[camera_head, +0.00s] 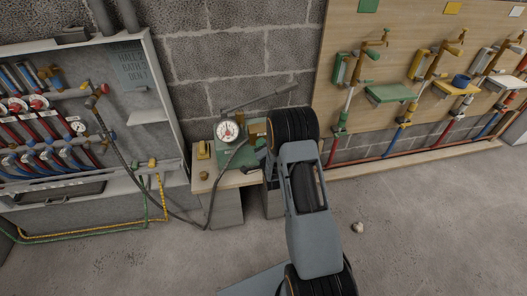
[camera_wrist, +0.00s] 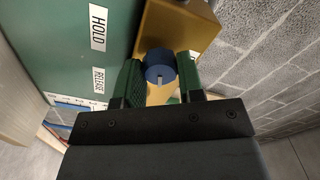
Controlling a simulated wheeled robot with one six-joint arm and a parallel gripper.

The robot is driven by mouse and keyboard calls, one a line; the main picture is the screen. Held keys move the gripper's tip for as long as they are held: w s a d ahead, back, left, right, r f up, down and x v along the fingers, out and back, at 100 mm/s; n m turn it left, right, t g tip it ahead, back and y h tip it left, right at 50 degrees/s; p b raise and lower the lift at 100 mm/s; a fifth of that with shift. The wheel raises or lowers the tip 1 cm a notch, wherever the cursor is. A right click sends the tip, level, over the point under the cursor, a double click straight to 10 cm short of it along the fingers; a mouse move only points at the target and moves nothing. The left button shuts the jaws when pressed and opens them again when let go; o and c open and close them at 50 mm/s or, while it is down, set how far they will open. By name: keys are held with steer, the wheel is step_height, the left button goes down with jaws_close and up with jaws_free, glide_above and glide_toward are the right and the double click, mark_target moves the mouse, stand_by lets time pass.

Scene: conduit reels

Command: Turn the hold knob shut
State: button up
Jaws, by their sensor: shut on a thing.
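The blue hold knob (camera_wrist: 160,62) sits on a brass-yellow block (camera_wrist: 178,28) in the wrist view. A small pale mark shows on its lower side. My gripper (camera_wrist: 159,76) has a green finger on each side of the knob and is shut on it. A HOLD label (camera_wrist: 98,27) and a RELEASE label (camera_wrist: 98,80) stand on the green panel (camera_wrist: 60,55) left of the knob. In the head view the knob and my fingers are hidden behind my arm.
A dial gauge (camera_head: 228,130) and a long grey lever (camera_head: 268,97) stand beside my arm on a small bench (camera_head: 232,181). A dark hose (camera_head: 213,196) runs to the hose cabinet (camera_head: 167,110) at left. Tap boards (camera_head: 340,45) line the wall at right. The floor at right is mostly clear.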

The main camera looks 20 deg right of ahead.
steer(key=shift+m+b, duration=1.25)
steer(key=shift+m, duration=0.65)
steer(key=o, duration=0.9)
steer(key=s+a, duration=0.1)
steer(key=s, duration=0.8)
steer(key=s+a, duration=0.1)
steer(key=s, duration=0.3)
steer(key=shift+s+a+p, duration=0.3)
steer(key=shift+a+p, duration=0.05)
